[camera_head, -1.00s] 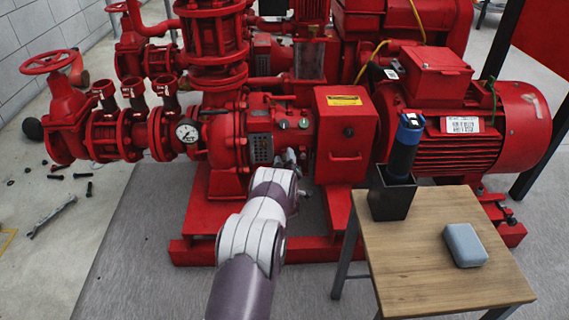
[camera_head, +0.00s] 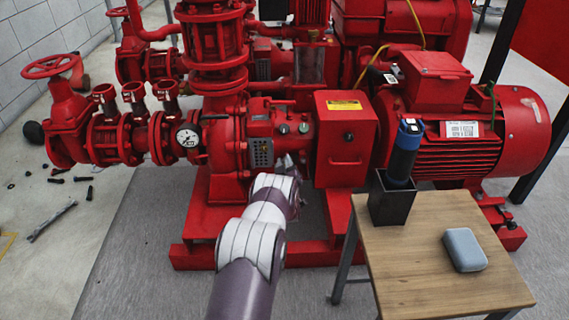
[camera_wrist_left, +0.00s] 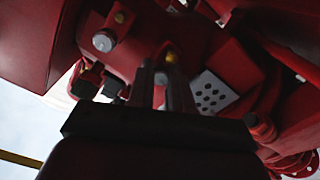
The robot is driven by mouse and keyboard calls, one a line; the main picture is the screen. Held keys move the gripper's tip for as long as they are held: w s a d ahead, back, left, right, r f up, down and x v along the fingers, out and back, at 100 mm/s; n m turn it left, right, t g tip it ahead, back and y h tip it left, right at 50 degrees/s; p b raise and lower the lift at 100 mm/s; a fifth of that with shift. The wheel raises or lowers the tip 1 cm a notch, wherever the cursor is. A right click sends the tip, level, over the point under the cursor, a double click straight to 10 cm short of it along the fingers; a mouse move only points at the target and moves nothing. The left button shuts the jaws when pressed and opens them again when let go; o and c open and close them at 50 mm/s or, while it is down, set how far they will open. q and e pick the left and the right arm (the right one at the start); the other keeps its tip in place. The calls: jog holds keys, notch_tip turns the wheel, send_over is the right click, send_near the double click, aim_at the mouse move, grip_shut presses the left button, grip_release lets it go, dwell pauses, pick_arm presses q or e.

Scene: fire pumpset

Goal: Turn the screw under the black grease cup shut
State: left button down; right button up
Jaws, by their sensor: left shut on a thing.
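My left gripper (camera_head: 287,162) is at the front of the red pump's bearing housing, mostly hidden behind my own wrist in the head view. In the left wrist view its two narrow fingers (camera_wrist_left: 167,82) point up into the housing's shadow and are shut on a small piece. A brass-coloured screw (camera_wrist_left: 171,57) shows at their tips; the grip itself is dark. Two small round caps sit on the housing above, a dark one (camera_head: 284,128) and a greyer one (camera_head: 303,127). I cannot tell for sure which is the black grease cup. My right gripper is out of view.
A red box guard (camera_head: 346,150) stands close to the right of my gripper. A wooden table (camera_head: 430,270) at the right front holds a black holder (camera_head: 390,203) with a blue-topped tool and a grey-blue case (camera_head: 465,247). Loose bolts and a wrench (camera_head: 52,221) lie on the left floor.

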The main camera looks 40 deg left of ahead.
pick_arm(q)
jog(key=shift+d+f+m+p, duration=0.1)
jog(key=shift+m+p, duration=0.25)
jog(key=shift+m, duration=6.95)
jog(key=c, duration=1)
grip_release()
jog(key=shift+c, duration=0.2)
